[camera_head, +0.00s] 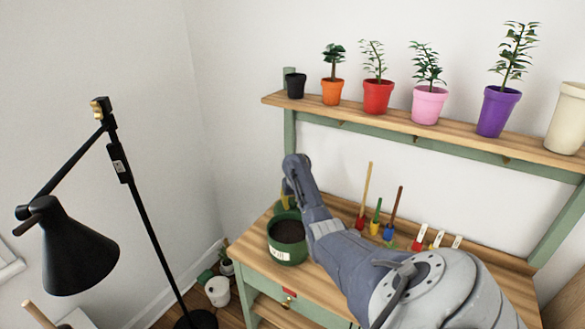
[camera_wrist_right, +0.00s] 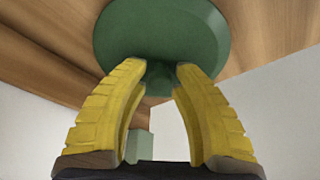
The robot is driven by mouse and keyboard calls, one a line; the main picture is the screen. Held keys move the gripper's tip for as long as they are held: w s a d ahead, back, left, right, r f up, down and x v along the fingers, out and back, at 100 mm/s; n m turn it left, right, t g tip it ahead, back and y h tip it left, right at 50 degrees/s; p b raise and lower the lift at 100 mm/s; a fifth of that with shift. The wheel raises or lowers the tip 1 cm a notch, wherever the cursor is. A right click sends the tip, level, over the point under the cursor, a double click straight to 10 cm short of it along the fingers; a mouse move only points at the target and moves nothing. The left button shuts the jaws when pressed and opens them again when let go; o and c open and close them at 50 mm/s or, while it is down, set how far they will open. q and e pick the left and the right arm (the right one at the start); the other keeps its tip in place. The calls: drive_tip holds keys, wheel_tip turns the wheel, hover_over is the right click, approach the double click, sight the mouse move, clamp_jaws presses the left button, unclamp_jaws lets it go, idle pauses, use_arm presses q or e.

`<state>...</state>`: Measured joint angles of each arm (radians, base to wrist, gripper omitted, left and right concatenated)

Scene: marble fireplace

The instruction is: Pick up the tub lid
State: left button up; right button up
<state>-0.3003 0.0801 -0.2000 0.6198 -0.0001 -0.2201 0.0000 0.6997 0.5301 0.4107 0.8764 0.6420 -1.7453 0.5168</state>
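The tub lid is a round, dark green disc with a small knob. In the right wrist view, the lid (camera_wrist_right: 160,25) faces me over the wooden top, with its knob between my yellow fingertips. My right gripper (camera_wrist_right: 160,72) appears shut on that knob. In the head view, my right gripper (camera_head: 287,200) is partly hidden by its own arm, beside the back of the green tub (camera_head: 288,252). The tub stands upright, uncovered, with dark soil inside. Whether the lid touches the bench cannot be told. My left gripper is not in view.
The wooden bench (camera_head: 255,250) holds colored pots with upright tools (camera_head: 376,225) and several small labeled items (camera_head: 437,240) farther right. A shelf (camera_head: 350,110) with potted plants runs above. A black floor lamp (camera_head: 80,245) stands left.

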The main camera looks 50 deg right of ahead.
clamp_jaws()
